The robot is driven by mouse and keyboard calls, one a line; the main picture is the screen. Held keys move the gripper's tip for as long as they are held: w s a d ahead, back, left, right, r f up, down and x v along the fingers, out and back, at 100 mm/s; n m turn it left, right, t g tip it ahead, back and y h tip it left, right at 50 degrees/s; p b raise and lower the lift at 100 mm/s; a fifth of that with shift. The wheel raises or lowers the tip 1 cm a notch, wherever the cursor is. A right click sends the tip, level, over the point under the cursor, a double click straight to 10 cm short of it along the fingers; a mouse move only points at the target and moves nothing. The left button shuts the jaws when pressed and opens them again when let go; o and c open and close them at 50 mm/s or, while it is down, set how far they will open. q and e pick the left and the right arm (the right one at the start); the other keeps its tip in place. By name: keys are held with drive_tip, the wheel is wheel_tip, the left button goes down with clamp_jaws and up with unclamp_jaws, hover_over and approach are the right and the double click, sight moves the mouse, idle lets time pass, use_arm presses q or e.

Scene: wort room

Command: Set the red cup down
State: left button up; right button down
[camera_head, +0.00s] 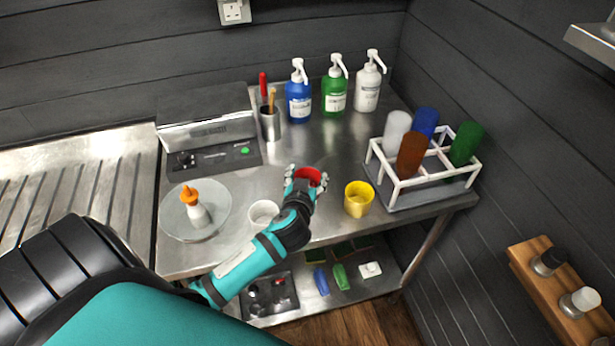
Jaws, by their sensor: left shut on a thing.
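The red cup (309,175) shows at the middle of the steel table, with only its upper rim and inside visible. My left gripper (306,182) is shut on it, one finger at each side. My gripper and wrist hide the cup's lower part, so I cannot tell whether its base touches the table. The steel table (325,222) lies beneath the cup. My right gripper is not in view.
A white cup (263,213) stands left of my gripper and a yellow cup (358,198) stands right. A white rack (428,170) with coloured tumblers is further right. Pump bottles (335,92) and a utensil pot (269,124) stand behind. A bottle on a plate (181,223) is left.

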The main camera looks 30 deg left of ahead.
use_arm(q)
drive_tip(key=o, duration=0.8)
drive_tip(key=shift+f, duration=0.15)
drive_tip(key=o, duration=0.5)
drive_tip(key=shift+r, duration=0.2)
drive_tip(key=shift+b+v, duration=1.15)
drive_tip(key=shift+v, duration=4.85)
